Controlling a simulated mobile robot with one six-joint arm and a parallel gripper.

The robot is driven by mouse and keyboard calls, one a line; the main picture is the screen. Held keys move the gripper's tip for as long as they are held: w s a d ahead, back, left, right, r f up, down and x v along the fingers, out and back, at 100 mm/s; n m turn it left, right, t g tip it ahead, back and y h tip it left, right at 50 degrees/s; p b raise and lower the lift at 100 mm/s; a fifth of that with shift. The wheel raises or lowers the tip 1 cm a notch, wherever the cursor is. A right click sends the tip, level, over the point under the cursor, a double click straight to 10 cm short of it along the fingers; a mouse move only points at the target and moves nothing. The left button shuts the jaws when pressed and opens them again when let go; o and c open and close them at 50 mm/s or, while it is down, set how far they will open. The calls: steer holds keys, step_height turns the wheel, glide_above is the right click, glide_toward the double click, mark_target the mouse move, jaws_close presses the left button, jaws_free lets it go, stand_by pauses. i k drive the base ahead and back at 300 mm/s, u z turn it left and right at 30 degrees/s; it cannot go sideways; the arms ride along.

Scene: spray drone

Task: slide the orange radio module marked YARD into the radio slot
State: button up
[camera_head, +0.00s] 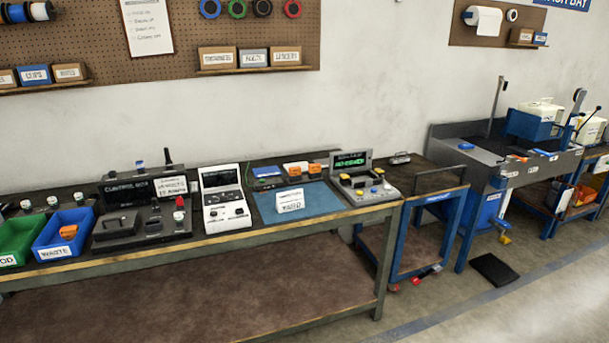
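Two small orange-topped blocks, one at the left (292,168) and one at the right (314,170), sit at the back of the blue mat (268,207) on the long bench. Another orange block (68,232) lies in the blue bin labelled WASTE (52,252). Any marking on the orange blocks is too small to read, so I cannot tell which one is marked YARD. I cannot make out the radio slot. My gripper is not in view.
A white console (226,211) stands between the control box and the mat. A grey device with a green-lit screen (350,161) is right of the mat. A blue-framed cart (413,225) adjoins the bench; floor in front is clear.

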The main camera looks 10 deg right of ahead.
mark_target(294, 170)
steer(key=u, duration=0.1)
steer(key=i, duration=0.95)
steer(key=z, duration=0.05)
